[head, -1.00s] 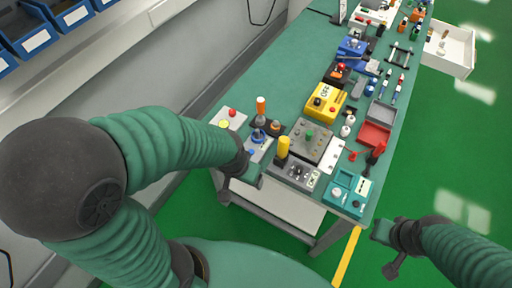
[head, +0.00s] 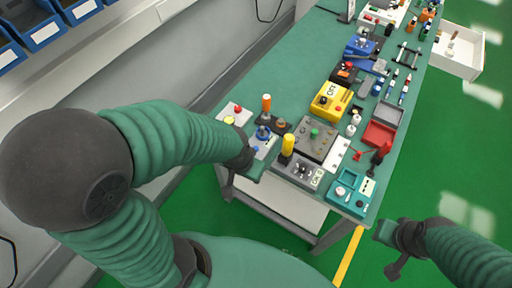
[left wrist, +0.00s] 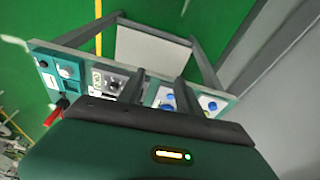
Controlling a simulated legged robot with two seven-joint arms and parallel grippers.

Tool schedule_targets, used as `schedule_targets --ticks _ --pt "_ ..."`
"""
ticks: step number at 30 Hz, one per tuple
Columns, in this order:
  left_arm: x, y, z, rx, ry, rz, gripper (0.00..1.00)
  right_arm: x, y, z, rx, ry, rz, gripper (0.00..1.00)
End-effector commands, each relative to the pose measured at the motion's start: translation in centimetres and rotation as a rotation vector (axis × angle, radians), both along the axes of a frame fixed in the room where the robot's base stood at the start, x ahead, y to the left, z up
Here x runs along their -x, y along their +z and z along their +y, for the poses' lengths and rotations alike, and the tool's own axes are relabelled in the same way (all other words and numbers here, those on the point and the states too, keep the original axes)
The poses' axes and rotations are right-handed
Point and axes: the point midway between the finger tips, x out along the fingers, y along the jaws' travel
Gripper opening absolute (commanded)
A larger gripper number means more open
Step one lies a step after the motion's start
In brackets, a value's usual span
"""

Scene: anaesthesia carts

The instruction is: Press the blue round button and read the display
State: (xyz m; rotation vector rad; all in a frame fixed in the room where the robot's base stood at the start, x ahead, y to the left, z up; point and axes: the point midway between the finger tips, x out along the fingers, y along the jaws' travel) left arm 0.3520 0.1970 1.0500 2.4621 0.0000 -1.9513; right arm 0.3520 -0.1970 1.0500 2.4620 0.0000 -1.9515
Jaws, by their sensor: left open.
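A blue round button (head: 254,151) sits on a light panel at the near left of the green bench, beside a larger blue knob (head: 263,133). Blue round parts also show in the left wrist view (left wrist: 167,107), just beyond my fingers; which is the button I cannot tell. A grey box with a dial (head: 300,171) carries a small pale display (head: 317,179), too small to read. My left gripper (head: 257,168) is open at the bench's near edge, close to the button; its two fingers (left wrist: 161,78) look empty. My right gripper (head: 388,238) hangs over the floor, away from the bench.
A yellow lever (head: 288,144), an orange-topped lever (head: 266,104) and a teal box (head: 350,192) stand nearby. A yellow box (head: 330,102) and a red tray (head: 379,134) lie farther back. Bare bench top (head: 290,85) lies at the back left.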

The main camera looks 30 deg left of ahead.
Motion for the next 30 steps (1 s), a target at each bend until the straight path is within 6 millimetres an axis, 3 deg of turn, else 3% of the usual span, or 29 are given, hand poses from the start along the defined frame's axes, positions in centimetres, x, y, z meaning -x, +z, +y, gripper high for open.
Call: schedule_targets --ticks 1,9,30 --pt "0.0 0.0 0.0 0.0 0.0 0.0 0.33 0.0 0.0 0.0 0.0 0.0 0.0 0.2" --pt "0.0 0.0 0.0 0.0 0.0 0.0 0.0 0.0 0.0 0.0 0.0 0.0 0.0 0.2" --pt "0.0 0.0 0.0 0.0 0.0 0.0 0.0 0.0 0.0 0.0 0.0 0.0 0.0 0.2"
